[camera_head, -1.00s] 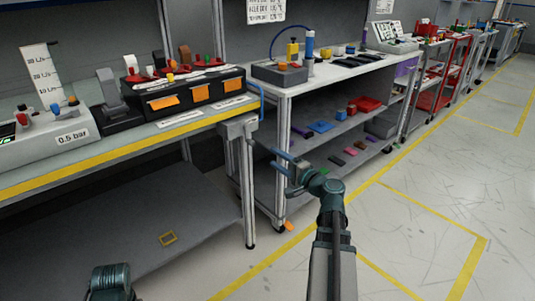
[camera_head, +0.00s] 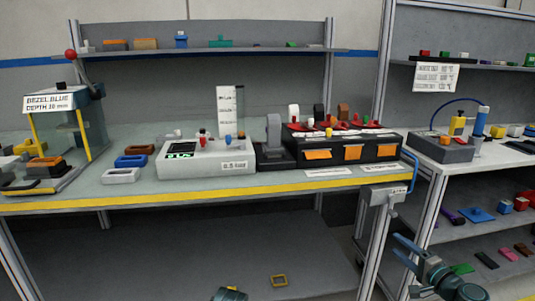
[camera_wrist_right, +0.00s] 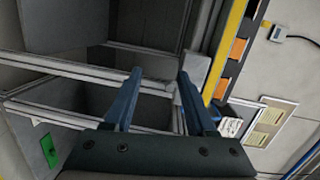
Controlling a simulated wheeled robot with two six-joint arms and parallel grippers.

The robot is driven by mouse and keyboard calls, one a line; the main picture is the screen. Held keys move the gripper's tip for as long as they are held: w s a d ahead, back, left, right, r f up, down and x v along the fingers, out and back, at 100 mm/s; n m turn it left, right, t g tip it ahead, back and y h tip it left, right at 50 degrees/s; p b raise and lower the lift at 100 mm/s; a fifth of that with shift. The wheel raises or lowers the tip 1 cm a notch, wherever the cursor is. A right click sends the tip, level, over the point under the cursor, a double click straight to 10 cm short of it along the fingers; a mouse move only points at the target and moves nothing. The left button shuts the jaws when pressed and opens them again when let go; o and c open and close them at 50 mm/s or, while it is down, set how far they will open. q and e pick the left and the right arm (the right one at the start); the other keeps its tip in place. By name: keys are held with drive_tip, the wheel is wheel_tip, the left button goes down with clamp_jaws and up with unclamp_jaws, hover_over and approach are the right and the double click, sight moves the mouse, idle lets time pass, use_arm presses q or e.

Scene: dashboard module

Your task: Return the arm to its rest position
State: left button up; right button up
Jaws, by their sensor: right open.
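My right gripper (camera_head: 398,249) is at the lower right of the head view, in front of the workbench's right end and below its top. Its two blue-grey fingers are apart with nothing between them. The right wrist view shows the same open, empty fingers (camera_wrist_right: 158,95) with grey bench framing behind them. A teal part of my left arm (camera_head: 230,294) shows at the bottom edge of the head view. The left gripper's fingers are not visible.
The workbench (camera_head: 300,188) with a yellow front edge carries a grey pressure device (camera_head: 208,158), a black module with orange labels (camera_head: 335,148) and a bezel station (camera_head: 62,125). A loaded shelf cart (camera_head: 455,168) stands right.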

drive_tip(key=a+f+n+g+y, duration=0.1)
drive_tip(key=a+f+n+g, duration=0.25)
drive_tip(key=a, duration=0.55)
drive_tip(key=s+a+f+n+g+y, duration=0.1)
drive_tip(key=a+f+n+g+y, duration=0.15)
drive_tip(key=a+f, duration=0.45)
drive_tip(key=a+f+n+g, duration=0.2)
drive_tip(key=a+n+g, duration=0.2)
drive_tip(key=a, duration=0.7)
drive_tip(key=s+a+f+n+g+h, duration=0.3)
drive_tip(key=s+a+f+n+h, duration=0.1)
drive_tip(key=s+a, duration=0.25)
drive_tip(key=s+a+f+n+g+h, duration=0.3)
drive_tip(key=s+a+n+g+h, duration=0.15)
drive_tip(key=s, duration=0.25)
wheel_tip(320, 180, up, 34)
drive_tip(key=p, duration=3.4)
drive_tip(key=shift+s+r+t+p, duration=0.2)
drive_tip(key=shift+s+t+p, duration=0.15)
drive_tip(key=shift+t, duration=0.1)
